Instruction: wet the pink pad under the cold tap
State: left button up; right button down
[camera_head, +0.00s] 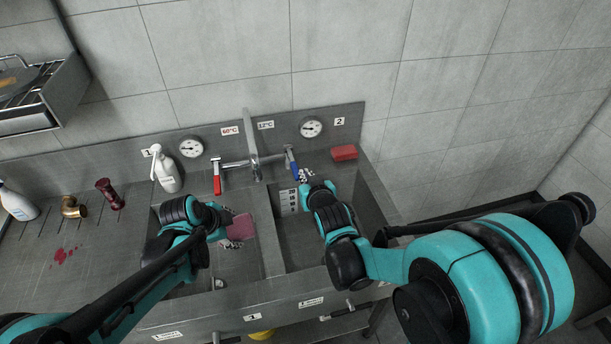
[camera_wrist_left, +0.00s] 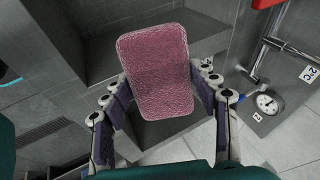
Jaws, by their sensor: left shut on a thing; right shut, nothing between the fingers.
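The pink pad (camera_head: 243,226) is in my left gripper (camera_head: 230,238), over the left basin (camera_head: 235,268). In the left wrist view the pad (camera_wrist_left: 158,70) stands up between the two fingers, its surface finely textured. The tap spout (camera_head: 254,150) comes forward between the two basins, up and to the right of the pad. The cold tap's blue lever (camera_head: 292,161) is by the 12°C label. My right gripper (camera_head: 307,178) is shut and empty close to the blue lever; whether they touch is unclear. No water stream can be made out.
The red lever (camera_head: 217,184) is by the 60°C label. A red block (camera_head: 344,153) lies on the back ledge at the right. A white pump bottle (camera_head: 166,170) stands behind the left basin. The right basin (camera_head: 300,255) lies beneath my right arm.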

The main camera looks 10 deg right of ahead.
aim_at(230, 236)
pick_arm(q)
jog(key=s+a+r+p, duration=0.1)
jog(key=r, duration=0.1)
jog(key=s+a+r+p, duration=0.1)
jog(key=s+p, duration=0.1)
jog(key=shift+s+a+r, duration=0.2)
jog(key=shift+a+r, duration=0.15)
jog(key=shift+r, duration=0.05)
jog(key=shift+s+a+r+p, duration=0.1)
jog(key=shift+s+a+p, duration=0.05)
jog(key=shift+s+p, duration=0.2)
dwell(1.1)
